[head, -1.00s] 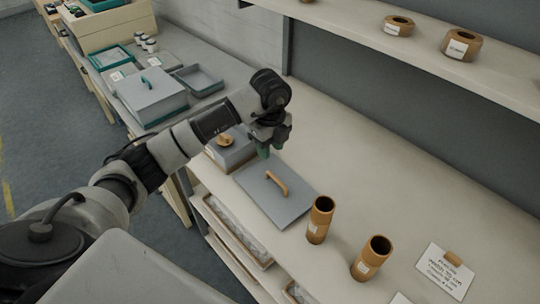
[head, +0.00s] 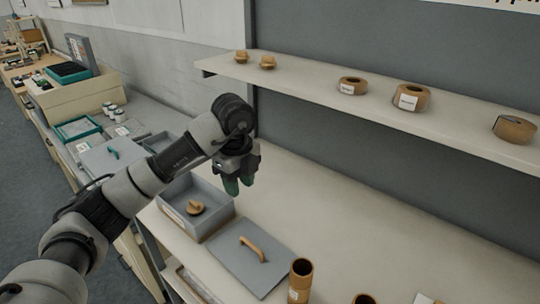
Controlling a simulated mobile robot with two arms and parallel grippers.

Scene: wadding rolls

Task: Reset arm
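My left arm reaches in from the left. Its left gripper (head: 239,186) points down above the back edge of a grey open box (head: 222,214), with nothing held. Its two green fingertips show a small gap between them. The box holds a small wooden piece with a knob (head: 196,208). A flat grey lid (head: 266,279) with a wooden handle lies on the bench in front of the box. My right gripper is out of view.
Two brown tubes stand at the bottom edge, one upright tube (head: 301,279) and another cut off (head: 364,299). A shelf (head: 300,83) above the bench carries several brown rolls and wooden pieces. The bench (head: 360,235) right of the gripper is clear.

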